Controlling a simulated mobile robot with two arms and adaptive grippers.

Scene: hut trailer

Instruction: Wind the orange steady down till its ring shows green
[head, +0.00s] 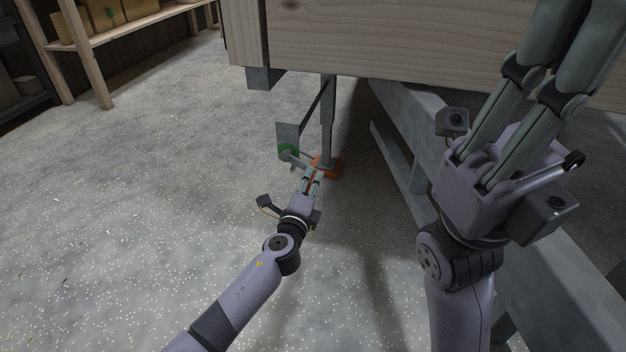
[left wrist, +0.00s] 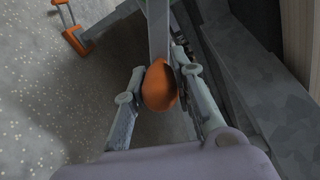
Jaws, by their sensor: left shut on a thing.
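The steady's grey leg (head: 328,120) stands under the wooden trailer edge, with an orange foot (head: 334,168) low at the floor. A green patch (head: 287,148) shows beside a small grey plate left of the leg. My left gripper (head: 314,172) is at the steady, just left of the foot. In the left wrist view it is shut on a rounded orange knob (left wrist: 160,88) on a grey bar; the fingers lie either side. Another orange piece (left wrist: 76,40) shows at upper left there. My right gripper (head: 572,55) is raised at right, its fingertips cut off by the frame.
The trailer's wooden side (head: 400,38) overhangs the steady. A grey chassis beam (head: 440,165) runs along the right. Wooden shelves (head: 120,32) with boxes stand at the back left.

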